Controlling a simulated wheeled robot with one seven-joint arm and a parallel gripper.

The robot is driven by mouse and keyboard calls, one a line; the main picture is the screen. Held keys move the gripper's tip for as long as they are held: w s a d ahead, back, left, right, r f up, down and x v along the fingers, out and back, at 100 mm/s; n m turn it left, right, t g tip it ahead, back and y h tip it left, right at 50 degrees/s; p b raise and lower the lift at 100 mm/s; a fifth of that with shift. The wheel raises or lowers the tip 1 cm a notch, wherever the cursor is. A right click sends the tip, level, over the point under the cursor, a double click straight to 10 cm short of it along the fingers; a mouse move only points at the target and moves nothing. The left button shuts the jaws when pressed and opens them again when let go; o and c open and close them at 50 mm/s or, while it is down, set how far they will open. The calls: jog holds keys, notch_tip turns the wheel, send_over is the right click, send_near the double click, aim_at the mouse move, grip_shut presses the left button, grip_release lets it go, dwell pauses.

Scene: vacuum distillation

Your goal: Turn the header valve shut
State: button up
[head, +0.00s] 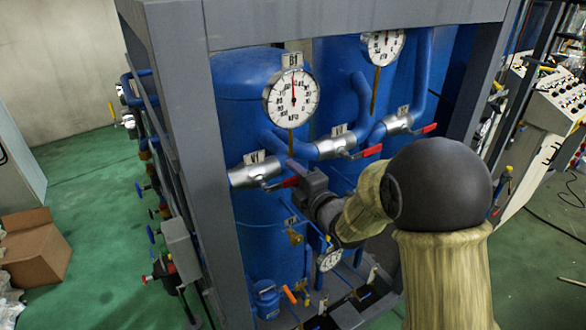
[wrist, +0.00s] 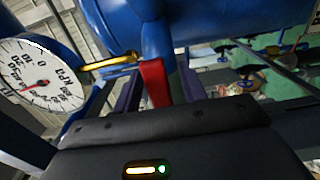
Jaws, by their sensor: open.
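Three silver valves with red lever handles sit on the blue pipework in the head view: a left valve (head: 254,174), a middle valve (head: 335,147) and a right valve (head: 398,123). Each has a small tag above it; I cannot tell which one is named the header valve. My gripper (head: 299,177) is at the left valve's red handle (head: 281,184). In the wrist view the red handle (wrist: 154,83) stands between the open fingers of my gripper (wrist: 159,88). Whether either finger touches it is unclear. The handle's far end is hidden by the gripper body.
A round pressure gauge (head: 291,98) stands above the left valve; its dial also shows in the wrist view (wrist: 38,78). A grey frame post (head: 200,150) is left of the valves. Blue tanks (head: 245,95) stand behind. A smaller gauge (head: 329,260) hangs below my gripper.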

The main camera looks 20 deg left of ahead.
jog(key=shift+w+a, duration=0.15)
jog(key=shift+a, duration=0.05)
grip_shut()
